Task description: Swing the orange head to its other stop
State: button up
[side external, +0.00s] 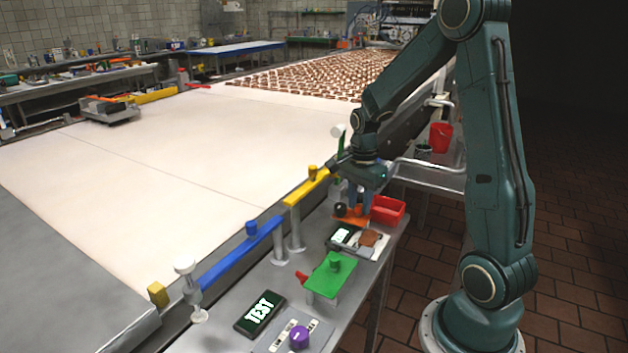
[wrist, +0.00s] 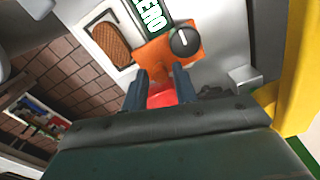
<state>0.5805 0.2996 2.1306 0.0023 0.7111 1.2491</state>
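The orange head (side external: 350,217) is a flat orange plate low at the far end of the bench, just in front of the red tray. In the wrist view the orange head (wrist: 155,52) lies beyond my fingertips, with a round black knob (wrist: 186,42) bearing a white mark on it. My gripper (side external: 358,203) points down over the orange head, partly hiding it. In the wrist view my gripper's (wrist: 160,75) two blue-grey fingers are apart. Something red (wrist: 161,97) shows between them; I cannot tell whether they touch it.
A scale (side external: 358,241) with a brown biscuit and display stands close in front. A red tray (side external: 388,210) is just behind. Yellow (side external: 306,187) and blue (side external: 241,253) bars line the white belt (side external: 190,150).

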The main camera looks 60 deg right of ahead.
grip_shut()
jog(key=shift+n, duration=0.3)
jog(key=n, duration=0.3)
jog(key=shift+s+a, duration=0.2)
jog(key=shift+a, duration=0.1)
jog(key=n, duration=0.4)
jog(key=shift+s+a+n, duration=0.2)
jog(key=shift+s+n, duration=0.15)
jog(key=shift+n, duration=0.05)
jog(key=n, duration=0.4)
jog(key=shift+s, duration=0.35)
jog(key=n, duration=0.2)
jog(key=s+n, duration=0.1)
jog(key=n, duration=0.2)
jog(key=shift+n, duration=0.3)
